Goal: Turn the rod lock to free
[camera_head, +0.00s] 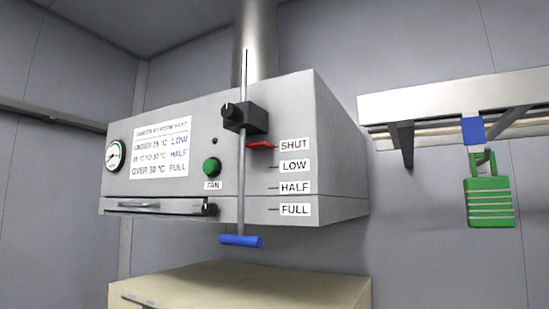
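The rod lock (246,117) is a black block with a round knob on the front of a grey metal box. The knob carries a small white mark pointing up. A thin vertical rod (242,185) runs through the block and ends below in a blue crossbar handle (241,241). A red pointer (260,145) beside the rod lines up with the SHUT label (294,145). My gripper is not in view.
The grey box (335,160) also bears a dial gauge (115,156), a green FAN button (211,167) and a printed sign (160,150). A beige cabinet (250,285) stands below. A green padlock (489,203) hangs from the rail at right.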

